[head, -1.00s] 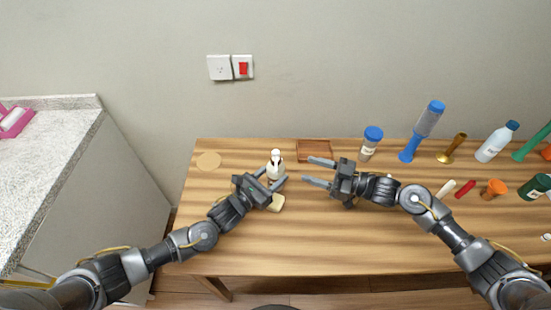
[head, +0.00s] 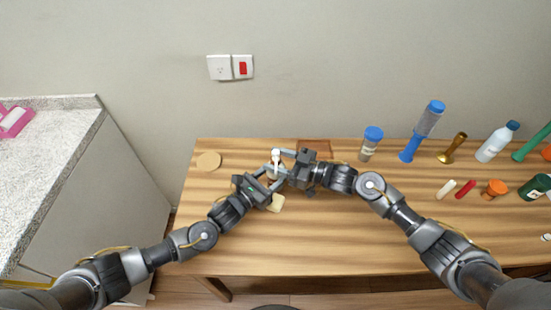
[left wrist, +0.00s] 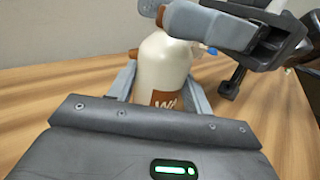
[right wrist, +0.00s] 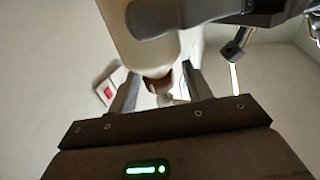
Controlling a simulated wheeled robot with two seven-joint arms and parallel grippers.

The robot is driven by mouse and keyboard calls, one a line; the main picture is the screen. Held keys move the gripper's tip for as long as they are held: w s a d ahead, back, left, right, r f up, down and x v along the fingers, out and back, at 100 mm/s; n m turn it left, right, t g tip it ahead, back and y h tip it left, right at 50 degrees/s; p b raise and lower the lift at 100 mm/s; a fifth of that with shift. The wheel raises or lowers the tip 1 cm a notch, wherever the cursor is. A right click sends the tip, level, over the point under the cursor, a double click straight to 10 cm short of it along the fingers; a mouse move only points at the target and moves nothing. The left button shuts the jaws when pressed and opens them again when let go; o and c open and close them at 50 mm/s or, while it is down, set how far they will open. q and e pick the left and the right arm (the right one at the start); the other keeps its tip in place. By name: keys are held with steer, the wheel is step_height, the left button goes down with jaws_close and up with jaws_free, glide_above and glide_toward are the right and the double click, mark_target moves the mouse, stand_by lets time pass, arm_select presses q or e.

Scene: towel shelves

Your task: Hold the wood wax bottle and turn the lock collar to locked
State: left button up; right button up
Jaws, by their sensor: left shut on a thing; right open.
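The cream wood wax bottle (left wrist: 162,62) stands upright, its brown label partly visible in the left wrist view. In the head view its white top (head: 276,153) shows between the grippers. My left gripper (head: 271,178) is shut on the bottle's body, one finger on each side. My right gripper (head: 282,162) is open at the bottle's upper part, coming from the right. In the right wrist view the brown collar (right wrist: 158,82) lies between its spread fingers. I cannot tell whether they touch it, and the collar's lock marks are not readable.
A pale block (head: 276,203) lies just in front of the bottle. A brown tray (head: 315,147) sits behind my right gripper. A round tan disc (head: 208,161) lies at the left. A blue-capped jar (head: 370,144) and several other items stand at the right. The front of the table is clear.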

steer(key=shift+a, duration=0.25)
steer(key=c, duration=1)
steer(key=shift+o, duration=0.2)
steer(key=m+t+h, duration=0.1)
steer(key=m+t, duration=0.1)
steer(key=t, duration=0.1)
steer(key=shift+a+m+h, duration=0.1)
steer(key=shift+m+h, duration=0.2)
steer(key=shift+h, duration=0.1)
steer(key=shift+m+t+h, duration=1)
steer(key=shift+t, duration=0.6)
steer(key=shift+w, duration=0.1)
